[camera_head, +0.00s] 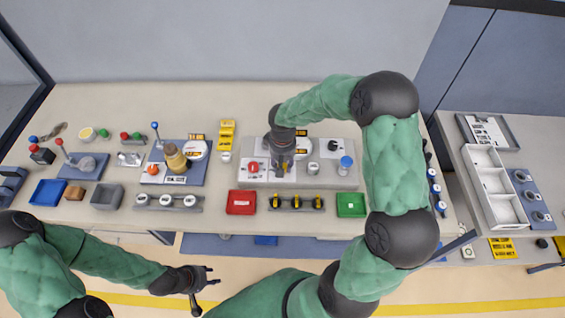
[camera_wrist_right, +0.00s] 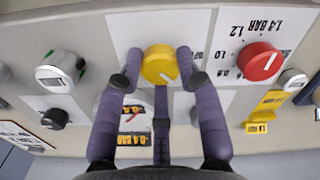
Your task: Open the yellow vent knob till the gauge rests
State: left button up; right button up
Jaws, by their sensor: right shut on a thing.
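In the head view my right gripper (camera_head: 282,168) comes down over the grey panel (camera_head: 312,182) and hides most of the knob. My left gripper (camera_head: 205,281) is open and empty in front of the table.
A red knob (camera_wrist_right: 260,61) with a bar scale is beside the yellow one. A red tray (camera_head: 241,202) and green tray (camera_head: 351,204) lie at the front edge.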

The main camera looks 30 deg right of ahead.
jog(key=n+p, duration=0.1)
jog(key=n, duration=0.3)
jog(key=shift+s+n, duration=0.15)
jog(key=shift+n, duration=0.15)
jog(key=shift+f+n+p, duration=0.1)
jog(key=shift+n+p, duration=0.65)
jog(key=shift+n, duration=1.05)
jog(key=o, duration=1.1)
jog(key=shift+o, duration=0.2)
jog(key=shift+r, duration=0.4)
notch_tip(320, 180, up, 11)
jog(key=shift+r, duration=0.15)
